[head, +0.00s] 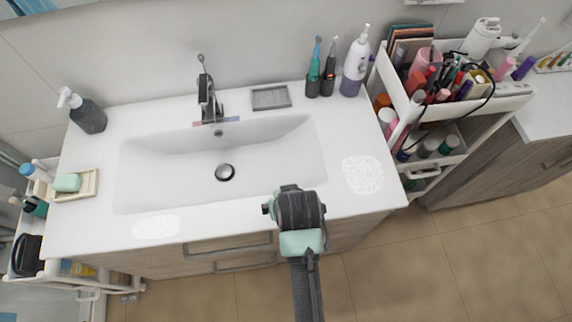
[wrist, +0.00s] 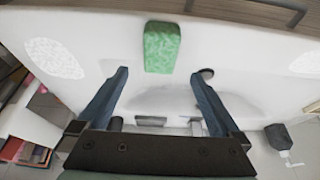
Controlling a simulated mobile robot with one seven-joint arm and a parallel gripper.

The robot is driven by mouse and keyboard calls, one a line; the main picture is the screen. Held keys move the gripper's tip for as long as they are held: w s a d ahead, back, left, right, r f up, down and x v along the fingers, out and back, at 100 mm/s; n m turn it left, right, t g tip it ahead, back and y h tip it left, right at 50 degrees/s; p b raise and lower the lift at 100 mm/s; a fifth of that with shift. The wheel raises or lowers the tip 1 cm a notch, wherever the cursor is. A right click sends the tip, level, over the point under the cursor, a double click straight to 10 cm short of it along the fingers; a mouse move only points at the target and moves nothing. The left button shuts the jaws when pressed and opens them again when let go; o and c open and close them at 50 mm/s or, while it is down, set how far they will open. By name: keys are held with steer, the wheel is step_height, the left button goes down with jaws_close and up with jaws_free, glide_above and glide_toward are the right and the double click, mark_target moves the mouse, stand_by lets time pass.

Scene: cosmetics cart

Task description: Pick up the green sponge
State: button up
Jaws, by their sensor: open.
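The green sponge (wrist: 162,47) is a textured block on the white counter near its front edge, seen in the wrist view. It lies just beyond the fingertips, roughly centred between them, with nothing gripping it. In the head view I cannot see it; my arm and gripper cover that area. My gripper (wrist: 159,76) is open and empty, its two blue-grey fingers spread wider than the sponge. In the head view my gripper (head: 288,192) is over the front edge of the sink counter, right of the drain; its fingers are mostly hidden there.
The sink basin (head: 170,170) lies behind and left of my gripper. White speckled patches (head: 363,175) (head: 156,225) mark the counter. A pale green soap bar (head: 68,183) sits on a dish at left. Toothbrushes (head: 330,65) stand at the back. A full cart (head: 395,95) is at right.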

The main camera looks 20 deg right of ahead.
steer(key=shift+p+x, duration=0.65)
steer(key=shift+x, duration=3.35)
steer(key=shift+c, duration=0.2)
steer(key=c, duration=1.5)
steer(key=shift+o, duration=0.2)
steer(key=shift+r, duration=0.1)
